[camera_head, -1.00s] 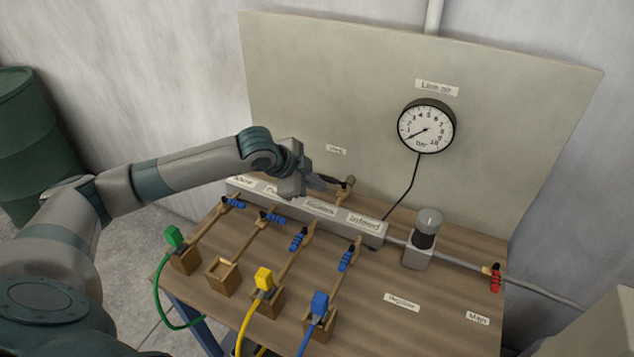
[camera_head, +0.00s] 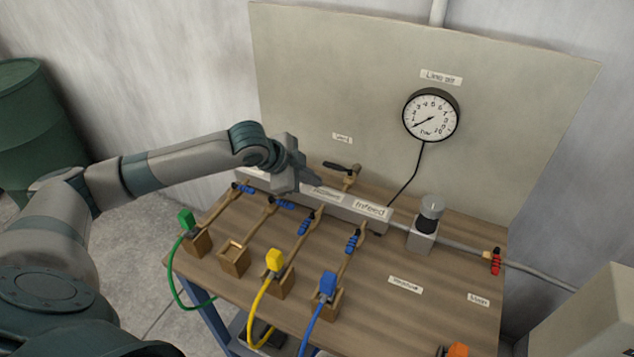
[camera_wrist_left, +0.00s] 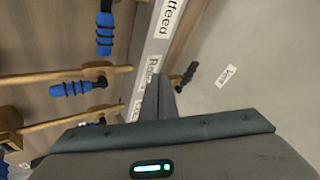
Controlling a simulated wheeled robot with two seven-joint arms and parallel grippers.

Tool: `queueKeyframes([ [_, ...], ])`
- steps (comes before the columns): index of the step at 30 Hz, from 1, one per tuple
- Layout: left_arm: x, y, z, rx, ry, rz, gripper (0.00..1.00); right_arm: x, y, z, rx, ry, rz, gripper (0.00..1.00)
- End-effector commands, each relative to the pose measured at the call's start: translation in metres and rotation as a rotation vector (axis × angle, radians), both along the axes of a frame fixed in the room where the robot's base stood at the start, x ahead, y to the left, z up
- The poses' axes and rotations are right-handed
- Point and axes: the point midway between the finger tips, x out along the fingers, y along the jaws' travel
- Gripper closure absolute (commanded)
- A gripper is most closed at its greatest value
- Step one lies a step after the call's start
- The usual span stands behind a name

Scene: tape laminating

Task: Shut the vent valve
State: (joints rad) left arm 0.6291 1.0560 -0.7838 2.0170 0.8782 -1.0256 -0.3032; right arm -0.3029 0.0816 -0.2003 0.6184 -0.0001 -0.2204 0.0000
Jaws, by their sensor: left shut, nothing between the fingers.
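The vent valve is a small brass valve (camera_head: 351,180) with a black lever (camera_head: 337,166), behind the grey manifold and below a small "Vent" label (camera_head: 342,138) on the board. The lever lies sideways, roughly along the manifold. It also shows in the left wrist view (camera_wrist_left: 187,75), right of the fingertips. My left gripper (camera_head: 313,187) is shut and empty, over the manifold, just in front of and left of the valve. Its fingers (camera_wrist_left: 158,98) appear apart from the lever. My right gripper is not in view.
The manifold (camera_head: 370,212) carries several blue-handled valves in front. Green (camera_head: 186,222), yellow (camera_head: 275,260) and blue (camera_head: 328,285) plugs with hoses stand near the front edge. A gauge (camera_head: 431,115) hangs on the board. A regulator (camera_head: 427,225) and red-handled valve (camera_head: 495,262) stand right.

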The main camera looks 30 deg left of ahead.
Motion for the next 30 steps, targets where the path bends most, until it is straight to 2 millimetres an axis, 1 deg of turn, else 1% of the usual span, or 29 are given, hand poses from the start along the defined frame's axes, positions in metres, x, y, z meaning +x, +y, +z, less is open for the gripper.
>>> queueKeyframes([
  [6, -0.016, 0.013, 0.022, 0.003, -0.003, 0.0, 1.0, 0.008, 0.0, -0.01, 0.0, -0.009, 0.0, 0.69],
  [12, -0.032, 0.024, 0.045, 0.003, 0.0, 0.0, 1.0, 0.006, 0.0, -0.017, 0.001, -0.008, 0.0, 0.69],
  [15, -0.036, 0.027, 0.052, 0.002, 0.001, 0.0, 1.0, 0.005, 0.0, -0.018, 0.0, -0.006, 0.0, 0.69],
  [21, -0.04, 0.029, 0.058, 0.001, 0.0, 0.0, 1.0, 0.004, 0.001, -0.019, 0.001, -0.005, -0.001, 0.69],
  [30, -0.04, 0.029, 0.058, 0.001, 0.001, -0.001, 1.0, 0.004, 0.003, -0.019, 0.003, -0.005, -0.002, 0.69],
])
